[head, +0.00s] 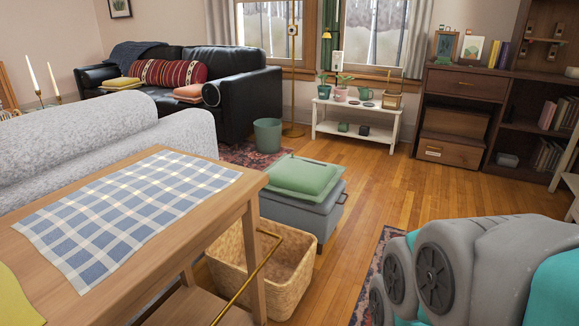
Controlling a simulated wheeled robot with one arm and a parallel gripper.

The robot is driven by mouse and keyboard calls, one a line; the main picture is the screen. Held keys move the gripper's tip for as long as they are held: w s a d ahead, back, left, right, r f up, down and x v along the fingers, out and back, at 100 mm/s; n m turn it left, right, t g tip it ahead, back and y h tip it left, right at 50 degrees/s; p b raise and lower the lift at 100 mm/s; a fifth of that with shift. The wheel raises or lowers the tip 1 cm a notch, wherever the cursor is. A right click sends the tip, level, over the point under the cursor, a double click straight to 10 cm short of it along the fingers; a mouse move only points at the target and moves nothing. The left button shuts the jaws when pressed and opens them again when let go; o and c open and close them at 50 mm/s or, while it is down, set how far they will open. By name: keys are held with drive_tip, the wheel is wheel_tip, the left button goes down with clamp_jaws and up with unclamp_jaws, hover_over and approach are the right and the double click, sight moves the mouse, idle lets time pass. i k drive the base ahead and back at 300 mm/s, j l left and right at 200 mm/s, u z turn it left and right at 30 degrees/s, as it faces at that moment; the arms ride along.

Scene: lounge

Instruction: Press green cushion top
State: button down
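The green cushion (303,176) lies flat on top of a grey storage ottoman (313,214) in the middle of the head view. Its top faces up, is unobstructed, and has a dark detail near the back edge. Nothing is touching it. Grey and teal links of my arm fill the lower right corner, apart from the cushion. My gripper is not in view, so its distance from the cushion cannot be told.
A woven basket (291,279) stands in front of the ottoman. A wooden table (195,237) with a checked cloth (125,205) is at left. A green bin (268,135) stands behind the ottoman. Wooden floor (372,182) is clear to the ottoman's right.

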sight(299, 175)
drive_tip(key=i+l, duration=0.15)
drive_tip(key=i, duration=0.35)
drive_tip(key=i+l, duration=0.15)
drive_tip(key=i, duration=0.35)
drive_tip(key=i+l+u, duration=0.1)
drive_tip(key=i, duration=0.45)
drive_tip(key=i+l, duration=0.25)
drive_tip(key=i, duration=0.25)
